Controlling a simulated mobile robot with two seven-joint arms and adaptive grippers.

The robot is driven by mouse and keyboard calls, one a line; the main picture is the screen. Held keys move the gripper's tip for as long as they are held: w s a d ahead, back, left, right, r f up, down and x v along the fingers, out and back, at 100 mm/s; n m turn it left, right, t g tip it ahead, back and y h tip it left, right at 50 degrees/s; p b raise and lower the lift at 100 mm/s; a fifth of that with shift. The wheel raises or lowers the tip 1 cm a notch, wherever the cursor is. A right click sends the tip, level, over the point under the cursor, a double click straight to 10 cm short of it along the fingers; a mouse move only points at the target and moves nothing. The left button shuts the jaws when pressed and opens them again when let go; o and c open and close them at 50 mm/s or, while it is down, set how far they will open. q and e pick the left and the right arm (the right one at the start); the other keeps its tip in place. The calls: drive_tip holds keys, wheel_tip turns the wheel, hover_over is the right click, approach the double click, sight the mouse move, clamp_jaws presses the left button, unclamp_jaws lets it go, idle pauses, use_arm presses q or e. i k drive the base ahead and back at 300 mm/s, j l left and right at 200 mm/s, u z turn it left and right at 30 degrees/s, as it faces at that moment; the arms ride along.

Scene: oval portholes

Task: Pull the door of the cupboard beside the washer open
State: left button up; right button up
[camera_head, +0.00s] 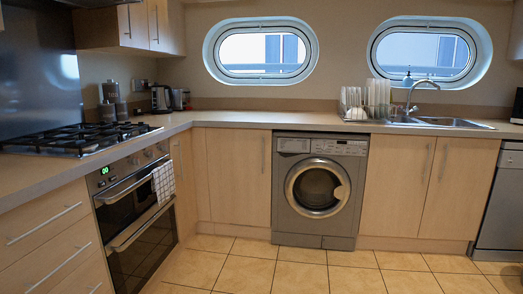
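The washer (318,190) is a silver front-loader with a round door, set under the counter against the back wall. To its left is a pale wood cupboard door (238,178) with a vertical bar handle (263,156) near its right edge; it is shut. To the washer's right are a pair of pale wood cupboard doors, left (393,187) and right (458,190), both shut, with vertical handles near where they meet. Neither of my grippers shows in the head view.
An oven (138,215) with a checked towel (164,182) on its handle stands at the left under a hob (80,138). A dish rack (366,105) and sink (437,122) are on the counter at right. The tiled floor (290,272) in front is clear.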

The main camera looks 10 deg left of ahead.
sight(240, 159)
drive_tip(key=i+j, duration=0.15)
drive_tip(key=i, duration=0.4)
drive_tip(key=i+j, duration=0.1)
drive_tip(key=i, duration=0.45)
drive_tip(key=i+j, duration=0.15)
drive_tip(key=i, duration=0.35)
